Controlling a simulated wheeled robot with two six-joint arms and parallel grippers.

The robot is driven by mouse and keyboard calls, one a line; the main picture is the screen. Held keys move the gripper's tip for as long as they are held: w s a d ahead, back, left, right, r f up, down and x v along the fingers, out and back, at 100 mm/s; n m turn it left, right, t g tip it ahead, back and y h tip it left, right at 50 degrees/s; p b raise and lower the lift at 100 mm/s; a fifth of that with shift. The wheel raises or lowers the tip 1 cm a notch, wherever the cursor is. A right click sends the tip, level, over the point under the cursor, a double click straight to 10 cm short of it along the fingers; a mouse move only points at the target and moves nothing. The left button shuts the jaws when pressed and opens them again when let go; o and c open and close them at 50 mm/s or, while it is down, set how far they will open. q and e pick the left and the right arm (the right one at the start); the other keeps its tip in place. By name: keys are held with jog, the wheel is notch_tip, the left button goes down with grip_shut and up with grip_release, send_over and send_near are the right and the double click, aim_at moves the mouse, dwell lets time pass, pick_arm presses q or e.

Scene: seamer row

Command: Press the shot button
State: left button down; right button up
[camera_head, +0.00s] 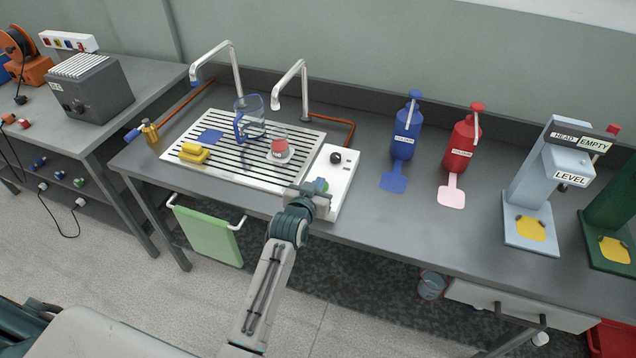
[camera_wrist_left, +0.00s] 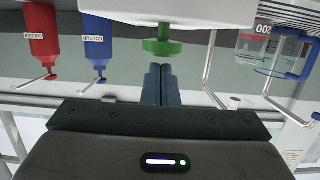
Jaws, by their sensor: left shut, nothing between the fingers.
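The white control box (camera_head: 345,178) stands at the right end of the drip tray, with a black knob (camera_head: 336,157) on its top. A green button (camera_head: 321,185) sits near its front end, partly hidden by my left gripper (camera_head: 318,192). In the left wrist view the green button (camera_wrist_left: 162,46) is mushroom-shaped and lies straight ahead of the fingertips. My left gripper (camera_wrist_left: 159,68) is shut and empty, with its fingertips very close to the button. I cannot tell whether they touch. No lettering on the button is legible. My right gripper is not in view.
The slatted drip tray (camera_head: 225,165) holds a blue-handled jug (camera_head: 250,118), a small red-marked cup (camera_head: 279,149) and a yellow sponge (camera_head: 194,153). Two taps rise behind it. Blue (camera_head: 404,138) and red (camera_head: 461,143) bottles stand to the right. A green towel (camera_head: 208,236) hangs in front.

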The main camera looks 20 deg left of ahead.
pick_arm(q)
jog(key=shift+f, duration=0.2)
notch_tip(320, 180, down, 2)
jog(key=shift+f+b, duration=0.1)
jog(key=shift+b, duration=0.25)
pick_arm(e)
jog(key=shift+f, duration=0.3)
